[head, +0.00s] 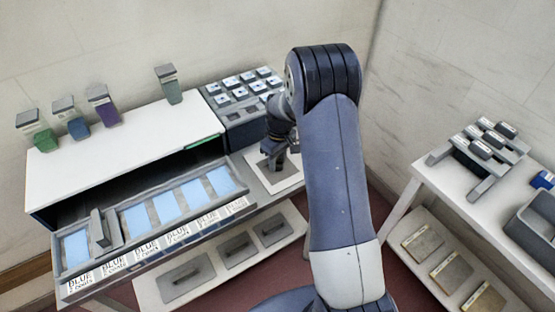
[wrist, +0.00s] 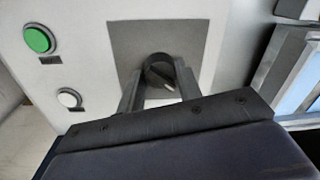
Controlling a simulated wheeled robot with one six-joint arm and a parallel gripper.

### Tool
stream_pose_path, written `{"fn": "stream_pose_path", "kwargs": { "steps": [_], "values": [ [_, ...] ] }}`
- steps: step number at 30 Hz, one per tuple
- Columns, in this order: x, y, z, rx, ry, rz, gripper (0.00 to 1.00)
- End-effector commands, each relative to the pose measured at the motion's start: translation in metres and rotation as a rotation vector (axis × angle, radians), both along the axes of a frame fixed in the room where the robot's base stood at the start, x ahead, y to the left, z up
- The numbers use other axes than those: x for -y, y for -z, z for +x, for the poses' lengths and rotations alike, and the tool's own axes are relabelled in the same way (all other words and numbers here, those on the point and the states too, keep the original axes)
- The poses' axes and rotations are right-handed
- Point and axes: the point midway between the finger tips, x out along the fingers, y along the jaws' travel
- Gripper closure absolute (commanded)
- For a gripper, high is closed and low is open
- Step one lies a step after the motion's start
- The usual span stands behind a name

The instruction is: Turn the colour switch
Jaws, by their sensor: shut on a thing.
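The colour switch (wrist: 160,70) is a dark round knob with a pale pointer mark, set on a grey square plate (wrist: 130,42) in the wrist view. My gripper (wrist: 159,84) is shut on the knob, one finger on each side of it. The pale pointer slants toward the lower right between the fingers. In the head view my gripper (head: 277,160) reaches down to the pale switch panel (head: 286,185) at the right end of the tunnel bench, and the knob is hidden there.
A green button (wrist: 39,39) and a white button (wrist: 69,98) sit beside the plate. A tray (head: 237,164) with light blue panels (head: 168,204) and labels reading BLUE lies left of the panel. A gridded block (head: 240,113) stands behind. A white side table (head: 440,180) is at right.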

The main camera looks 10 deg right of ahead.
Motion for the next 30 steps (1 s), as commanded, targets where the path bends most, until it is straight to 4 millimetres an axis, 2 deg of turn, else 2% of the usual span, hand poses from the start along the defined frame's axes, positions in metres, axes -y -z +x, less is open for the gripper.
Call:
{"fn": "stream_pose_path", "kwargs": {
  "steps": [3,14,30],
  "values": [
    [-0.0001,-0.0002,0.0000,0.000,0.000,0.000,0.89],
    [0.0001,0.0015,0.0000,0.000,0.065,0.000,0.89],
    [0.0008,0.0020,-0.0008,0.001,0.500,0.001,0.89]
  ]
}}
